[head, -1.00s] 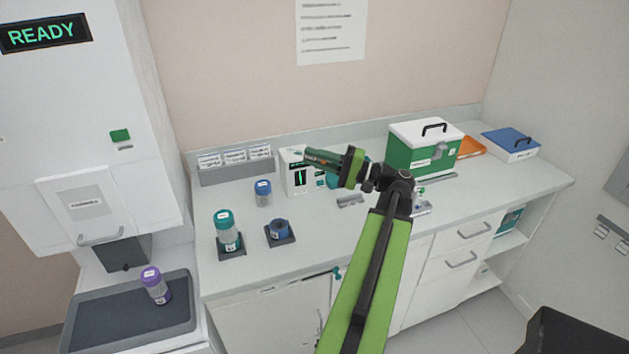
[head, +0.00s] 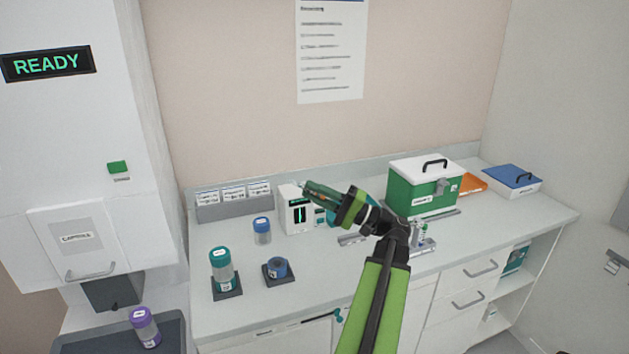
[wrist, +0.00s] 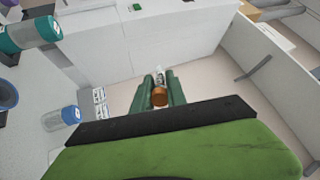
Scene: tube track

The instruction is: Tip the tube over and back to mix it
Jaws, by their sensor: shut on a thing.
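My gripper (head: 312,191) is held above the counter, pointing left and slightly up in the head view. In the wrist view its green fingers (wrist: 160,92) are shut around a small tube (wrist: 159,74) with an orange-brown cap (wrist: 159,97). The cap faces the wrist camera and the clear part extends away beyond it. The fingers hide most of the tube, and its contents are too small to tell. In the head view the tube is barely visible between the fingers.
Below the gripper stands a white device (head: 296,213) with a dark display. A green box (head: 424,190) stands right. A small rack (head: 422,240) sits near the arm.

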